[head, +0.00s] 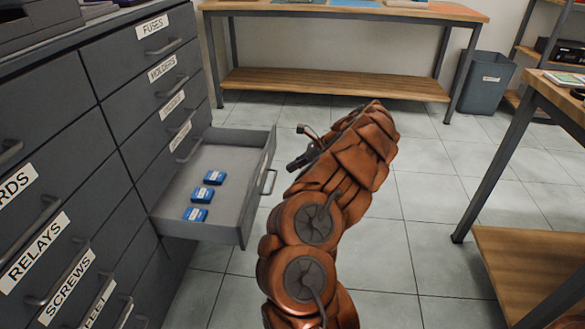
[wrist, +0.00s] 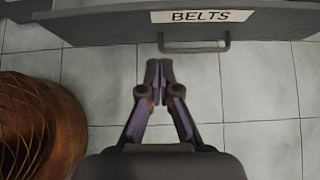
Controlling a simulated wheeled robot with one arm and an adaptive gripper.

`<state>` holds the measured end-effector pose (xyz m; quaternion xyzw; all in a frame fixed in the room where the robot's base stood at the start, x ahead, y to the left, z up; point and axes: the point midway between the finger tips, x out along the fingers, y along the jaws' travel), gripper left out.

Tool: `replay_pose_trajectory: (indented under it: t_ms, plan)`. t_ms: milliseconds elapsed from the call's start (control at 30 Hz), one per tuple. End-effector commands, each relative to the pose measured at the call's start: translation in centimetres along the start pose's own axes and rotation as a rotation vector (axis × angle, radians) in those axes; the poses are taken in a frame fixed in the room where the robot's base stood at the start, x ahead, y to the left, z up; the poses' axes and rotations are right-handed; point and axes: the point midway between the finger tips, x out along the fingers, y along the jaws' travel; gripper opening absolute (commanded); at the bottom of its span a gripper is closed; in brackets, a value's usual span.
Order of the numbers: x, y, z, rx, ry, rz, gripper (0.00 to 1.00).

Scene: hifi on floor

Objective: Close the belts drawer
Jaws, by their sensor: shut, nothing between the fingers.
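The belts drawer (head: 228,210) is pulled out from the grey cabinet in the head view, with several small blue boxes (head: 203,195) lying inside it. Its front, with the white "BELTS" label (wrist: 203,16) and a bar handle (wrist: 193,48), crosses the top of the wrist view. The handle also shows from the side in the head view (head: 270,182). My gripper (wrist: 159,66) is shut and empty, its tips pointing at the drawer front just left of the handle's middle. In the head view my arm mostly hides the gripper.
The grey cabinet (head: 120,120) has other labelled drawers, all shut in view. A workbench (head: 340,85) stands at the back wall, a bin (head: 485,82) at the back right and a wooden table (head: 530,265) at the right. The tiled floor between is clear.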

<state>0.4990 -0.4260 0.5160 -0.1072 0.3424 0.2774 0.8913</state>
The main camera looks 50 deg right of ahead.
Motion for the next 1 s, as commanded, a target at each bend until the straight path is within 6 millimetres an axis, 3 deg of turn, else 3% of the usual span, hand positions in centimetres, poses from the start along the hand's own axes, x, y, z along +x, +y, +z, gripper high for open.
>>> replay_pose_trajectory:
  t_ms: [433,500,700,1000]
  plan:
    - [8.2,0.2,-0.2,-0.001,-0.002,0.007,0.00]
    - [9.0,0.1,0.7,-0.004,-0.003,0.004,0.00]
    - [10.5,0.1,2.3,-0.003,0.000,0.002,0.00]
    - [10.6,0.1,2.7,-0.001,-0.001,0.003,0.00]
